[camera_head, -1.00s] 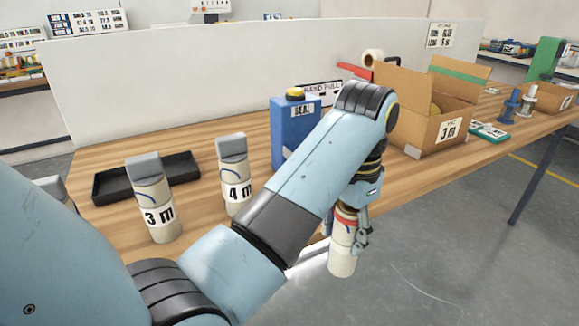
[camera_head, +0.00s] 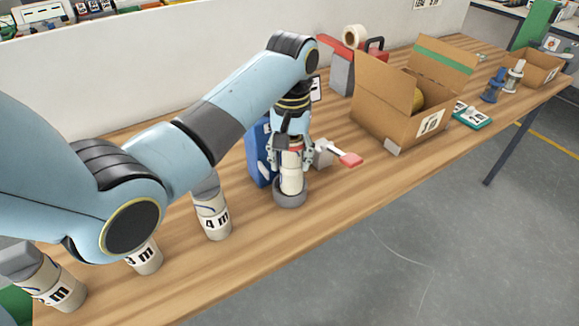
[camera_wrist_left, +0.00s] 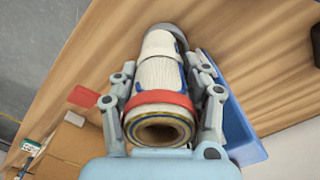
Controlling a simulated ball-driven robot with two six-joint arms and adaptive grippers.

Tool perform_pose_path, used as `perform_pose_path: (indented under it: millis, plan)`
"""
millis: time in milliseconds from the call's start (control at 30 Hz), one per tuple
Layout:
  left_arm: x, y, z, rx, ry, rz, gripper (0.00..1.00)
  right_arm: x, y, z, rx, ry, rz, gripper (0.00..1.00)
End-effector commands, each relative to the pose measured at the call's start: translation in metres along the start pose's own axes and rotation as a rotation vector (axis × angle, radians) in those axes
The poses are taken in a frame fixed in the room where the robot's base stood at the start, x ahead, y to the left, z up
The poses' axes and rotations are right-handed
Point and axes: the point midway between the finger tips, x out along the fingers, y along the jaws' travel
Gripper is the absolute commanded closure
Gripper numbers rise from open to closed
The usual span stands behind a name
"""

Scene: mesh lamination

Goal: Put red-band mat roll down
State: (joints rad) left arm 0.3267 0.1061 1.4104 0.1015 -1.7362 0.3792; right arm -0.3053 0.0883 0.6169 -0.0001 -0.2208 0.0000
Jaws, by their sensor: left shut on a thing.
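My left gripper (camera_head: 291,160) is shut on the red-band mat roll (camera_head: 291,181), a cream roll held upright over the wooden table. Its red band is at the top, between the fingers. Its lower end meets a dark grey round cup (camera_head: 290,196) on the table; I cannot tell whether it bears on the base. In the left wrist view the roll (camera_wrist_left: 158,75) shows its open coiled end and red band between both fingers, with the grey cup's rim (camera_wrist_left: 168,32) beyond. My right gripper is not in view.
A "4 m" roll (camera_head: 211,212) and others stand left. An open cardboard box (camera_head: 375,100) is further right. The table's front edge is near.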

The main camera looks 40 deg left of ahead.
Motion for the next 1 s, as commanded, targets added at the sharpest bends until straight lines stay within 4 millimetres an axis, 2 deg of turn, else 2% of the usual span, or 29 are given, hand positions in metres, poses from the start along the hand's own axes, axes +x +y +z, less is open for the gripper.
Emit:
perform_pose_path:
  millis: [100,200,500,900,933,1000]
  plan:
    - [0.01,-0.007,-0.017,0.001,-0.001,0.0,0.92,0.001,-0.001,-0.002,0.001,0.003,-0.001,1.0]
    - [0.015,-0.009,-0.022,0.001,-0.001,0.0,0.92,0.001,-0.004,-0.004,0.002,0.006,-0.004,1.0]
    - [0.052,-0.009,-0.023,0.002,-0.002,0.001,0.92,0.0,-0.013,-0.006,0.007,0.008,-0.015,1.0]
    - [0.059,-0.009,-0.023,0.003,0.0,0.001,0.92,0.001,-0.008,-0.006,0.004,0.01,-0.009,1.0]
    - [0.059,-0.009,-0.022,0.003,0.0,0.001,0.51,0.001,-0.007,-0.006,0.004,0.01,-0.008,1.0]
    - [0.058,-0.009,-0.022,0.003,0.0,0.001,0.42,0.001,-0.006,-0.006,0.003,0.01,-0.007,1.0]
